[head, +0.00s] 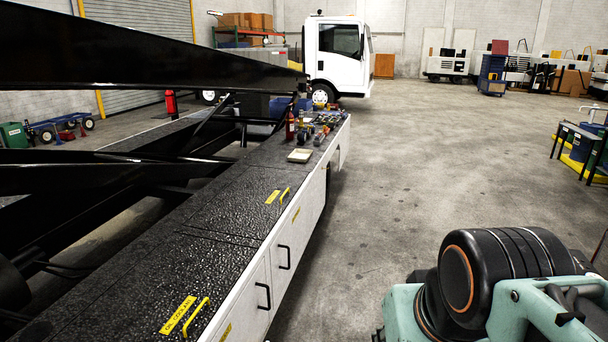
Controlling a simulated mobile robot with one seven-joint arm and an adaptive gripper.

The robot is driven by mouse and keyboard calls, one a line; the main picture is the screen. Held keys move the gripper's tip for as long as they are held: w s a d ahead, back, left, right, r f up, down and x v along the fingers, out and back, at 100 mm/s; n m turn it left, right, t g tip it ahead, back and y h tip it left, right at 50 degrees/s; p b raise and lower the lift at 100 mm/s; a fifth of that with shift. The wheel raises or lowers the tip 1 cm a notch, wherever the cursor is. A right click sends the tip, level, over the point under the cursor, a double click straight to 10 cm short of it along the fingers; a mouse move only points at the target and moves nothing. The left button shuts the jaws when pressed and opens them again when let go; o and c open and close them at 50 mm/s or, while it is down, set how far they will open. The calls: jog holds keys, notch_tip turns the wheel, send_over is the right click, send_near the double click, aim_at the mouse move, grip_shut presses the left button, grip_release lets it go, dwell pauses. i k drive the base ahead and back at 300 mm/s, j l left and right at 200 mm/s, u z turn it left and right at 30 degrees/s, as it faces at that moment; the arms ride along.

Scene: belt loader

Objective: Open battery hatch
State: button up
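The belt loader's long side deck (215,225) has a black textured top and white side panels. Two hatches with yellow handles show on its top. The near hatch handle (196,316) is beside a yellow label that appears to read "OIL COOLANT". The farther hatch handle (285,195) is beside a smaller yellow label (272,197) that is too small to read, so I cannot tell whether it is the battery hatch. Both hatches look shut and flush with the deck. My arm shows at the lower right, apart from the deck. I cannot make out my gripper.
Black loader beams (130,50) rise over the deck's left side. A tray (300,155), a red extinguisher (290,125) and several tools lie or stand at the deck's far end. A white truck cab (338,55) is behind.

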aim_at(251, 206)
jog(key=i+z, duration=0.25)
jog(key=i, duration=0.9)
jog(key=i+l+u, duration=0.1)
jog(key=i, duration=1.1)
